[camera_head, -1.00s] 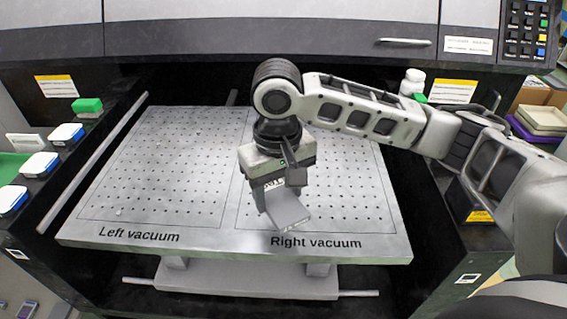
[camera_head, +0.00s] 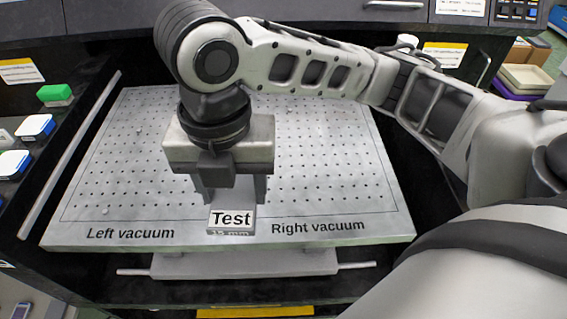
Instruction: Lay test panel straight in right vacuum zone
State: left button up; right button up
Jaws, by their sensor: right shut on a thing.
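The test panel (camera_head: 232,220) is a small grey block with a white label reading "Test" and a partly legible "15 mm" below it. My right gripper (camera_head: 230,196) points down and is shut on the panel from behind. The panel is at the front edge of the perforated vacuum table (camera_head: 330,180), between the words "Left vacuum" and "Right vacuum". I cannot tell whether it touches the table. The right vacuum zone (camera_head: 345,165) is the right half of the table; my arm hides its back part. My left gripper is not in view.
Stacked trays (camera_head: 530,80) stand at the far right. A metal rail (camera_head: 70,155) runs along the table's left side. The right zone's front is bare.

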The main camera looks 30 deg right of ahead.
jog(key=shift+d+f+n, duration=0.1)
jog(key=shift+d+n, duration=0.1)
jog(key=shift+n, duration=0.1)
jog(key=w+d+f+b, duration=0.1)
jog(key=w+d+f, duration=0.2)
jog(key=d, duration=0.4)
send_over(285, 186)
jog(key=a, duration=0.1)
jog(key=f, duration=0.5)
jog(key=shift+s+f+b, duration=0.15)
jog(key=shift+s+b, duration=0.1)
jog(key=shift+b, duration=0.05)
jog(key=shift+w+d+f, duration=0.15)
jog(key=shift+d+f, duration=0.05)
jog(key=shift+f, duration=0.15)
jog(key=f, duration=0.3)
jog(key=shift+w+d, duration=0.1)
jog(key=shift+d, duration=0.25)
jog(key=shift+f, duration=0.4)
jog(key=shift+f, duration=0.1)
jog(key=o, duration=1)
jog(key=shift+c, duration=0.2)
